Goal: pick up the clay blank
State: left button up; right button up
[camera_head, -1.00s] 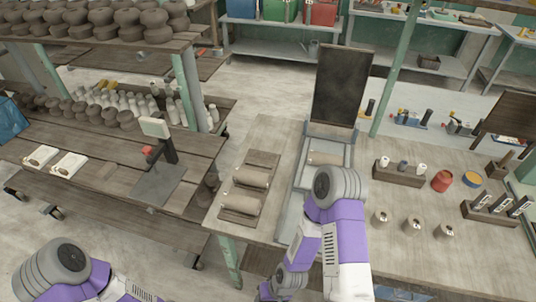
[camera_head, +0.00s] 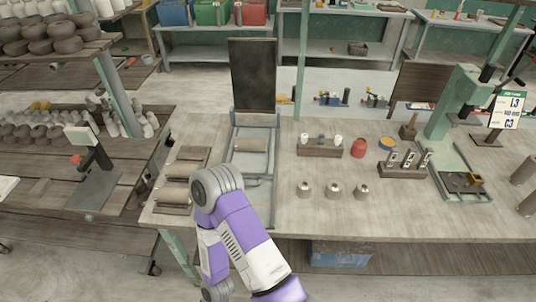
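Another pale brown cylinder (camera_head: 250,145) lies in a grey metal tray-like frame (camera_head: 268,165) to the right of the board, below an upright dark panel. My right arm rises in front of the bench, its grey joint just right of the nearer blank. Neither gripper shows in the view.
A dark upright panel (camera_head: 253,77) stands behind the frame. A wooden rack (camera_head: 320,150) of small pots, several metal-topped cylinders, a red jar (camera_head: 359,147) and a green press (camera_head: 456,102) stand to the right. The front middle of the workbench (camera_head: 300,225) is clear.

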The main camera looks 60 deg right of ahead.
aim_at(247, 144)
jog(key=u, duration=0.35)
jog(key=k, duration=0.15)
jog(key=z, duration=1.25)
